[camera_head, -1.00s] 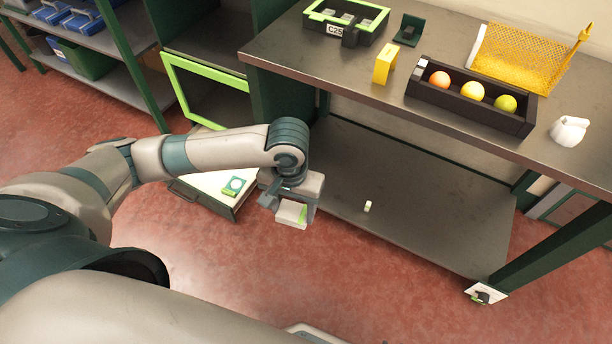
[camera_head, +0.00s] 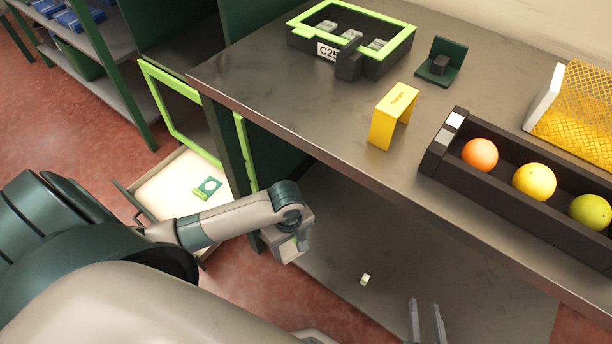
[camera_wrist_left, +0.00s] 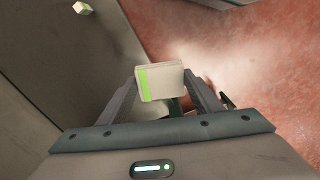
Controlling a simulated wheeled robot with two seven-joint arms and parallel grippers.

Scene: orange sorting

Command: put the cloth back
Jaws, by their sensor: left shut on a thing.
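My left gripper (camera_head: 299,246) is shut on a small white pad with a green stripe, which looks like the folded cloth (camera_wrist_left: 163,80). In the left wrist view the pad sits between the two fingertips. In the head view it is mostly hidden by the gripper, which is low in front of the table, near the lower shelf. My right gripper (camera_head: 425,308) shows at the bottom edge as two grey fingers standing apart, with nothing seen between them.
An open drawer (camera_head: 150,188) holds a green and white item (camera_head: 207,188). A small pale block (camera_head: 365,280) lies on the lower shelf (camera_head: 335,235). The tabletop holds a black trough (camera_head: 450,172) with three fruits, a yellow stand (camera_head: 392,112) and a green-rimmed box (camera_head: 352,62).

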